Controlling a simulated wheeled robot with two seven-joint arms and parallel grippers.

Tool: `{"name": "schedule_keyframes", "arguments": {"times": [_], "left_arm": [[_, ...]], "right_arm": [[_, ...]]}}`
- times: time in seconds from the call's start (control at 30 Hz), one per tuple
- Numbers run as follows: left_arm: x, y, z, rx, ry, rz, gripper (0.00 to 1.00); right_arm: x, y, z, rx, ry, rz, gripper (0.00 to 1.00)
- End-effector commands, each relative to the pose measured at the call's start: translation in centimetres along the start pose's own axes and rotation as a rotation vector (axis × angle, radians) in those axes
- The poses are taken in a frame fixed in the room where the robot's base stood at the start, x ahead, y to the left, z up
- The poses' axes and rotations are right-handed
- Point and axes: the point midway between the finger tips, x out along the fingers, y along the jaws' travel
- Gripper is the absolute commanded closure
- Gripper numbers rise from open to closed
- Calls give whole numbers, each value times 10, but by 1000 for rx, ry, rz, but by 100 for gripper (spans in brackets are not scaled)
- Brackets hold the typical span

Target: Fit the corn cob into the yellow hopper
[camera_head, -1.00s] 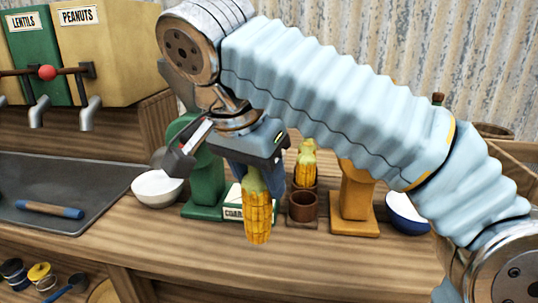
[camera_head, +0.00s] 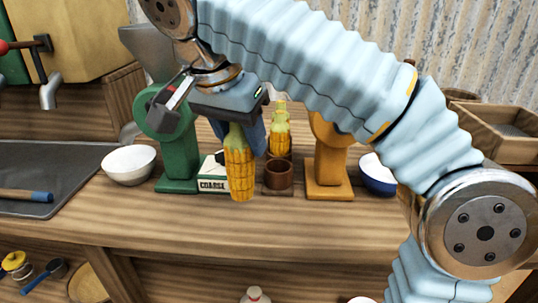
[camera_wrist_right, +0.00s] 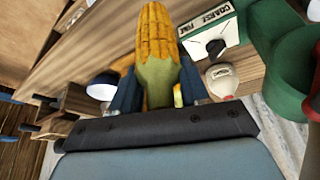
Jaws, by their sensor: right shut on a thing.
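My right gripper (camera_head: 240,140) is shut on a corn cob (camera_head: 239,175), which hangs yellow end down in front of the mills. The right wrist view shows the cob (camera_wrist_right: 164,45) between the two dark fingers (camera_wrist_right: 160,85). The yellow mill (camera_head: 330,165) stands at the back, right of the cob; my right arm hides its upper part, so its hopper does not show. A green mill (camera_head: 178,150) with a grey hopper (camera_head: 148,50) stands to the left. My left gripper is not in view.
A white bowl (camera_head: 129,165) is left, a blue bowl (camera_head: 376,175) right. A COARSE-labelled box (camera_head: 213,178) stands by the green mill. A wooden crate (camera_head: 495,130) is far right. The front counter is clear.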

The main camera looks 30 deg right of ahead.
Motion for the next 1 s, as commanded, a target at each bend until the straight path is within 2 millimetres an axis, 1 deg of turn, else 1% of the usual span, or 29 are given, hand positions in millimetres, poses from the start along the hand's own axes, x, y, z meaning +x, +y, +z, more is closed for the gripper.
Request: {"name": "schedule_keyframes", "arguments": {"times": [0.03,0.1,0.3,0.4,0.53,0.6,0.7,0.87,1.0], "left_arm": [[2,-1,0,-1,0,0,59],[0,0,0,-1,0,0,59],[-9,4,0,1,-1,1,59],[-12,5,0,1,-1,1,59],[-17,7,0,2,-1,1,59],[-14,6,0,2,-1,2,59],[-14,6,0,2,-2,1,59],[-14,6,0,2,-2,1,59],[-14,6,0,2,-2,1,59]], "right_arm": [[8,0,-15,8,-2,3,86],[14,0,-36,7,-2,4,86],[36,0,-91,6,-1,4,86],[45,1,-113,5,0,3,86],[56,1,-138,4,-1,3,86],[67,1,-131,-3,-1,3,86],[77,1,-126,-2,0,2,86],[87,0,-122,-1,1,2,86],[106,1,-114,-1,-1,4,86]]}}
